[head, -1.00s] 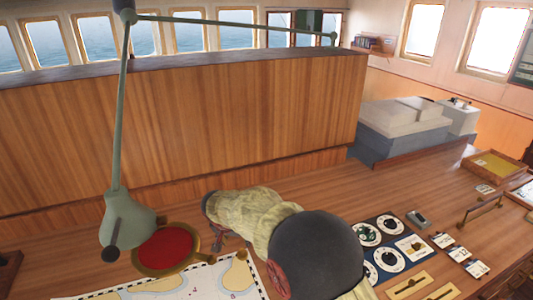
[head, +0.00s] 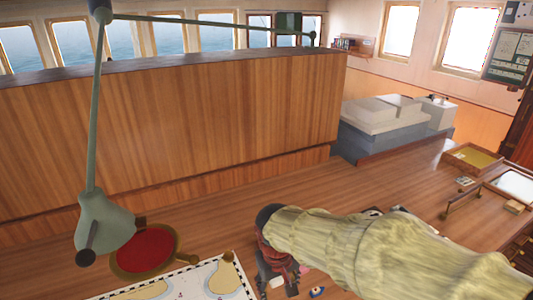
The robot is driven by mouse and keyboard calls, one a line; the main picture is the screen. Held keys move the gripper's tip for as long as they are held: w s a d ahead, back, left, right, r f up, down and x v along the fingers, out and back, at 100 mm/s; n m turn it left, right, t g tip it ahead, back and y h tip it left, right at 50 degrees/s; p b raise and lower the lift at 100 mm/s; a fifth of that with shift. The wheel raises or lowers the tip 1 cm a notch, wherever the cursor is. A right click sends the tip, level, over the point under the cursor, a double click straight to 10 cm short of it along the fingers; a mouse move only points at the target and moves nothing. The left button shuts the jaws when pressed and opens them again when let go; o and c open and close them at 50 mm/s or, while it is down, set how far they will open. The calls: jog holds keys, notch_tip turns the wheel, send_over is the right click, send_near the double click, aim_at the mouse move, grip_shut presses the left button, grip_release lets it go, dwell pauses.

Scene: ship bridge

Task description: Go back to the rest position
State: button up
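My arm, in a pale yellow cloth sleeve, reaches in from the lower right of the head view. Its dark end bends down over the desk, with my gripper (head: 275,272) below it near the bottom edge. The gripper is dark, small and partly hidden by my wrist. I cannot tell whether its fingers are open or shut, and no held object can be made out. The wooden desk (head: 200,210) lies beneath.
A green desk lamp (head: 105,222) and a red round item with a brass rim (head: 148,248) stand left of my gripper. A chart (head: 195,283) lies below them. A wooden panel (head: 170,130) rises behind. A yellow-bottomed tray (head: 473,158) is at right.

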jog(key=s+d+r+m+t+b, duration=0.2)
jog(key=s+d+r, duration=0.1)
jog(key=s+d, duration=0.4)
jog(key=s+d+r+m+t+b, duration=0.2)
jog(key=s+d+r+b, duration=0.1)
jog(key=s+d, duration=0.4)
jog(key=shift+s+d+r+y, duration=0.3)
jog(key=shift+d, duration=0.55)
jog(key=shift+c, duration=1.1)
